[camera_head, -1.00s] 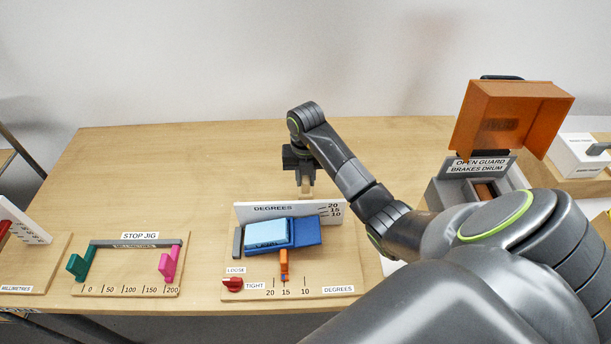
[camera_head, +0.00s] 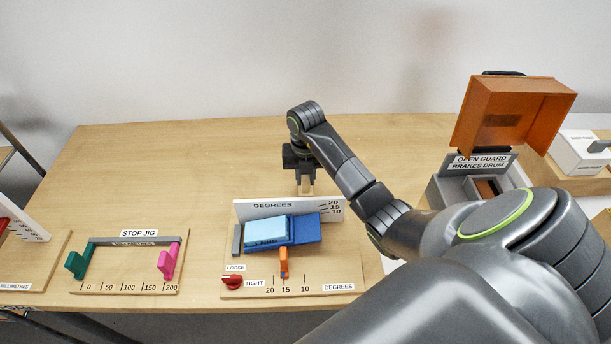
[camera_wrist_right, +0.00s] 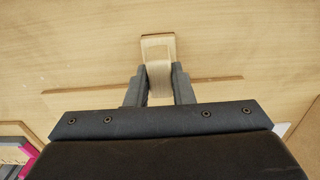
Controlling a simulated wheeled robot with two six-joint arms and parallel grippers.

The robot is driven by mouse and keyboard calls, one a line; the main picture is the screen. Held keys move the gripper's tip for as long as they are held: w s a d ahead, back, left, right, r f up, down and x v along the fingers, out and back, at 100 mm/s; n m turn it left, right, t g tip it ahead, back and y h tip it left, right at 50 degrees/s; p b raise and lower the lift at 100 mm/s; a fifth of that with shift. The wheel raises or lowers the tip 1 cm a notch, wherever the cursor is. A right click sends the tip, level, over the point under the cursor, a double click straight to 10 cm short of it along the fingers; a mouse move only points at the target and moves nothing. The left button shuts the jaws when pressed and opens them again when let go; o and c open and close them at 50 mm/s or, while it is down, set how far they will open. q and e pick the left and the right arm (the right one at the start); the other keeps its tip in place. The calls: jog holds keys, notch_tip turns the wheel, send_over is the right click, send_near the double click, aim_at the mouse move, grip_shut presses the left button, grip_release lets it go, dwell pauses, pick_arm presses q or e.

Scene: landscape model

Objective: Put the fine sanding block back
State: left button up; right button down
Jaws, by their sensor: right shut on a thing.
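My right gripper (camera_head: 306,186) is behind the white DEGREES board, over the back part of the wooden table. In the right wrist view my right gripper (camera_wrist_right: 159,86) is shut on a pale, wood-coloured block (camera_wrist_right: 159,78). I take it for the fine sanding block, but no label on it can be read. A pale outline with a dark far edge shows just beyond the fingertips; I cannot tell whether it is part of the block or a holder under it. In the head view the block is mostly hidden by the gripper. My left gripper is not in view.
The angle jig with the DEGREES board (camera_head: 255,208) holds a light-blue block (camera_head: 266,231) on a dark-blue piece. The stop jig (camera_head: 128,265) stands to its left. A machine with a raised orange guard (camera_head: 510,115) stands at the right. The table's back left (camera_head: 180,170) is clear.

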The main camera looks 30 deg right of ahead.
jog(key=shift+f, duration=0.1)
jog(key=c, duration=1.2)
grip_release()
jog(key=shift+o, duration=0.2)
jog(key=shift+r, duration=0.65)
notch_tip(320, 180, up, 3)
jog(key=shift+f, duration=0.1)
notch_tip(320, 180, up, 13)
jog(key=p, duration=1.3)
jog(key=shift+r+p, duration=0.2)
jog(key=shift+p, duration=0.15)
jog(key=shift+f, duration=0.1)
